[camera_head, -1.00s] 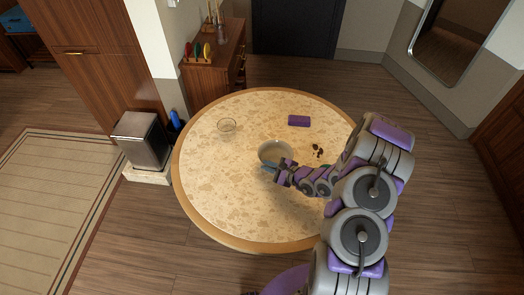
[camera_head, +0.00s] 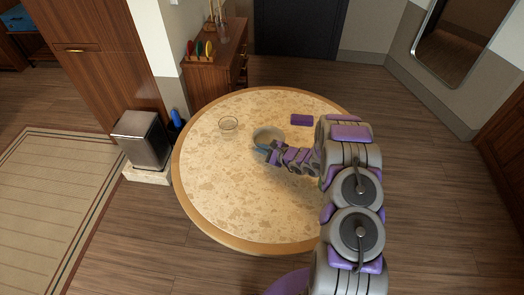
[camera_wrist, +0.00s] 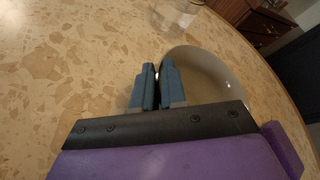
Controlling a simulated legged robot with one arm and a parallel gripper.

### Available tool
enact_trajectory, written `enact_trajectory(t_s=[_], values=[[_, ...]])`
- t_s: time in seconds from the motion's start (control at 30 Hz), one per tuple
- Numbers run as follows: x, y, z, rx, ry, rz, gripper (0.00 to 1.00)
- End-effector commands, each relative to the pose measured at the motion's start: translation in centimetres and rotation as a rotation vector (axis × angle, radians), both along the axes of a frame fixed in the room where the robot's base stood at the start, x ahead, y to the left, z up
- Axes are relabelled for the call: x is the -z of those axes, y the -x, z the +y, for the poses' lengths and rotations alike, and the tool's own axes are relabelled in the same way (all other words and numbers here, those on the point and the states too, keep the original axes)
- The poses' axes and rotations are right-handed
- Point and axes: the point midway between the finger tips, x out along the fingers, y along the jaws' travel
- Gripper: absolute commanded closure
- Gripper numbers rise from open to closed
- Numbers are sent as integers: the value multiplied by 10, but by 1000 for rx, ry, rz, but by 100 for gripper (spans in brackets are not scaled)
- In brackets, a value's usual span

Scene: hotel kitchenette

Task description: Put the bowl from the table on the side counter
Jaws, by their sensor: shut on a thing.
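I cannot tell whether the bowl touches the table. The wooden side counter (camera_head: 225,62) stands behind the table.
A purple block (camera_head: 301,120) lies at the back right. Colourful utensils (camera_head: 200,48) stand on the counter's left. A metal bin (camera_head: 142,138) is left of the table.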

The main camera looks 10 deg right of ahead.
Motion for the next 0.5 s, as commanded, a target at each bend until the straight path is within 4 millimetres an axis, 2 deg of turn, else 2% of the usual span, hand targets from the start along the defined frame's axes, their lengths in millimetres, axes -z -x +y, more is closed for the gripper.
enact_trajectory(t_s=[0.3, 0.33, 0.5], values=[[3, 0, 0, -1, -1, -1, 100], [3, 0, 0, -1, -1, 0, 87], [3, 0, 0, -1, -1, 0, 70]])
